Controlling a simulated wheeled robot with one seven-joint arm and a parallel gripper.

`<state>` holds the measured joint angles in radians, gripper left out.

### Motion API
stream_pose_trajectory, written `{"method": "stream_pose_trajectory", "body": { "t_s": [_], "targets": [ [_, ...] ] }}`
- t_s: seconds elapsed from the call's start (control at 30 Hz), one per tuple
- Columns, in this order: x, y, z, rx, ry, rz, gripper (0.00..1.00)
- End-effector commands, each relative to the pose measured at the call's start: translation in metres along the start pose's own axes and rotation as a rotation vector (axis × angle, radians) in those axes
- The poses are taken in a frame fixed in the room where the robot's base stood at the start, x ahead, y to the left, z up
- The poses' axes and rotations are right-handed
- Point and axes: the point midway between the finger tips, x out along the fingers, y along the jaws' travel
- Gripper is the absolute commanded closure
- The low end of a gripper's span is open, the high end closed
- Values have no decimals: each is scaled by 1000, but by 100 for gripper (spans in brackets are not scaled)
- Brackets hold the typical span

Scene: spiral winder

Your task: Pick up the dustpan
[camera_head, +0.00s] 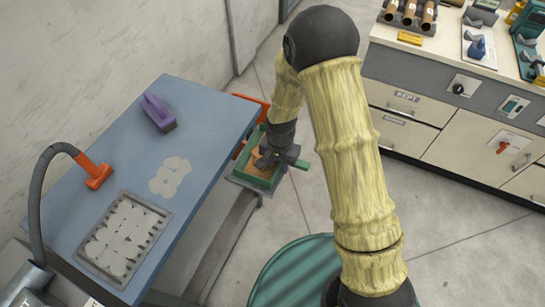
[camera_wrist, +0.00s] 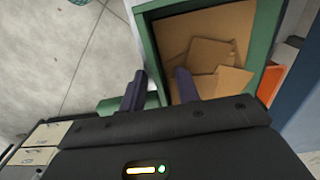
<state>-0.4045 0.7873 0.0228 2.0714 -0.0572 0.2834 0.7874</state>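A green open box-like pan (camera_wrist: 152,45) with brown cardboard pieces (camera_wrist: 208,50) in it is the likeliest dustpan, though I cannot be sure. A rounded green bar like a handle (camera_wrist: 108,104) sticks out to its left in the wrist view. In the head view the green pan (camera_head: 240,182) stands low beyond the blue table's right edge. My gripper (camera_head: 274,157) is over it. In the wrist view my gripper (camera_wrist: 160,76) has its two dark fingers apart, one outside the pan's left wall and one over the inside. Nothing is seen clamped. The gripper body hides the near side.
The blue table (camera_head: 210,120) holds a purple brush-like tool (camera_head: 157,112), an orange nozzle (camera_head: 93,172) on a hose, pale patches and a grate (camera_head: 125,240). An orange frame (camera_head: 250,105) stands behind the pan. A cabinet (camera_head: 440,110) is at right; floor between is clear.

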Motion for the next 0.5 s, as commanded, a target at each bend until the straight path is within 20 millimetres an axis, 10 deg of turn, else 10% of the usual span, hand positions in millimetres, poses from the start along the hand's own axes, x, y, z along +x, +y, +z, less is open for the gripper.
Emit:
{"method": "stream_pose_trajectory", "body": {
  "t_s": [0.23, 0.5],
  "targets": [
    [0, 0, 0, 0, 0, 0, 100],
    [0, 0, 0, 0, 1, -1, 100]
  ]
}}
